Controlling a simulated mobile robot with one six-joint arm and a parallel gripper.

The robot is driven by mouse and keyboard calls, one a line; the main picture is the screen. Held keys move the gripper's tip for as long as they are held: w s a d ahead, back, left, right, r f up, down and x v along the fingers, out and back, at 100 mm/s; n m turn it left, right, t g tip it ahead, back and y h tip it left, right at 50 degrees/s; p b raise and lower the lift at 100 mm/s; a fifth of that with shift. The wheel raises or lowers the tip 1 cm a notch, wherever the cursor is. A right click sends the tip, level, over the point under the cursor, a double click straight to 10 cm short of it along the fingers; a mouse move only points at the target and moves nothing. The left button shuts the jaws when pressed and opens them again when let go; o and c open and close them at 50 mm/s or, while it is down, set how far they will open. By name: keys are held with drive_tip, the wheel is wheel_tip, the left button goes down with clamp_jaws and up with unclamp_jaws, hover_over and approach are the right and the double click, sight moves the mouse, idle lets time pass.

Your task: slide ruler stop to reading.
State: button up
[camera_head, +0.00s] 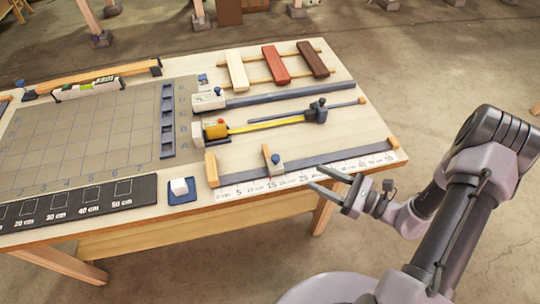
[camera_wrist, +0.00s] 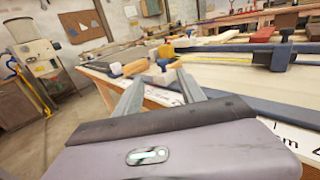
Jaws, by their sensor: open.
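The ruler (camera_head: 300,178) is a white numbered strip along the front edge of the table, with a dark rail (camera_head: 330,160) behind it and wooden end blocks. The stop (camera_head: 267,155) is a small wooden piece with a blue knob, sitting across the rail on its left half, roughly above the 15 mark; its exact reading is too small to tell. My gripper (camera_head: 316,178) is open and empty, right of the stop and apart from it, by the front edge. In the wrist view, my two fingers (camera_wrist: 160,82) are spread with wooden pieces beyond them.
A yellow tape measure (camera_head: 266,124) lies extended behind the rail. Three coloured laths (camera_head: 276,65) rest at the back. A blue tray (camera_head: 182,197) with a white block stands left of the ruler. The gridded mat (camera_head: 85,130) covers the left side.

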sight(267, 159)
drive_tip(key=b+x, duration=0.1)
drive_tip(key=x, duration=0.7)
drive_tip(key=b+x, duration=0.2)
drive_tip(key=x, duration=0.7)
drive_tip(key=shift+w+a+f, duration=0.2)
drive_tip(key=shift+w, duration=0.1)
clamp_jaws()
idle(0.4)
